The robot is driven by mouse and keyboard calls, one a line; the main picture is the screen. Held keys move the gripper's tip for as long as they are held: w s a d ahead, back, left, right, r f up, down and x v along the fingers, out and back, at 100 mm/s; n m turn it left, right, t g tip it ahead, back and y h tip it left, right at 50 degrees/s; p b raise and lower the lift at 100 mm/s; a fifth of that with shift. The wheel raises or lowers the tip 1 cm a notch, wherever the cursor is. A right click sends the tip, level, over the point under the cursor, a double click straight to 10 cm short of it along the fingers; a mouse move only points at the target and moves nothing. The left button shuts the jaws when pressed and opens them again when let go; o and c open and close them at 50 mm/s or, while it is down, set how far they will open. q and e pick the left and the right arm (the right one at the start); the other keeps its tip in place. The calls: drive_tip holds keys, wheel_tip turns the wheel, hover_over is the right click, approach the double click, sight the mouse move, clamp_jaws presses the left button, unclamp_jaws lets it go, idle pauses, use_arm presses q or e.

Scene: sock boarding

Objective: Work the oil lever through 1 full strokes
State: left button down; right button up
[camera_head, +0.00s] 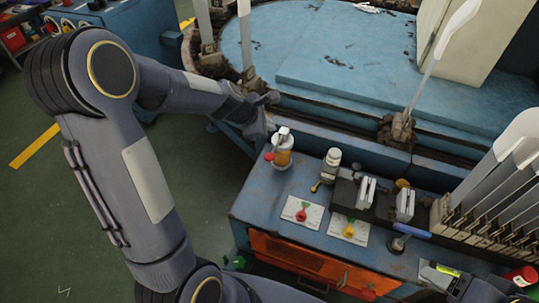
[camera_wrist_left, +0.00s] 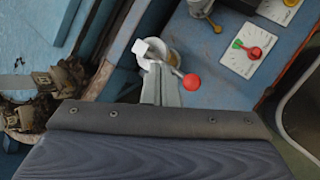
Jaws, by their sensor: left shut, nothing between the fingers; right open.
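The oiler (camera_head: 283,150), with an amber reservoir and a white top, stands at the left back corner of the blue bench. Its lever ends in a red ball knob (camera_head: 268,157), which also shows in the left wrist view (camera_wrist_left: 191,82). There the lever runs from a white block (camera_wrist_left: 147,48) down right to the knob. My left gripper (camera_head: 268,122) is shut and empty, reaching in from behind the oiler. In the left wrist view its fingertips (camera_wrist_left: 162,72) are close beside the lever; contact cannot be told. My right gripper (camera_head: 482,290) shows only partly at the bottom right.
Right of the oiler are a metal fitting (camera_head: 332,160), a dial plate with a red-green knob (camera_head: 302,213) and one with a yellow knob (camera_head: 348,231). A rack of upright pale boards (camera_head: 500,185) stands at the right. A blue table (camera_head: 345,55) is behind.

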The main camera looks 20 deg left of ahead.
use_arm(q)
drive_tip(key=b, duration=0.7)
hover_over(266, 159)
drive_tip(key=w, duration=0.1)
wheel_tip(266, 159, down, 8)
drive_tip(key=shift+r, duration=0.25)
drive_tip(key=shift+f+b, duration=0.45)
drive_tip(key=shift+b, duration=0.1)
idle(0.7)
drive_tip(key=shift+s+f+b, duration=0.1)
drive_tip(key=shift+f+b, duration=0.2)
drive_tip(key=shift+f, duration=0.1)
drive_tip(key=shift+s+f+b, duration=0.15)
drive_tip(key=shift+f+b, duration=0.9)
drive_tip(key=shift+f, duration=0.1)
drive_tip(key=shift+s+f+b, duration=0.15)
drive_tip(key=shift+f+b, duration=0.9)
drive_tip(key=shift+f, duration=0.1)
idle(1.8)
drive_tip(key=shift+r, duration=0.1)
idle(0.4)
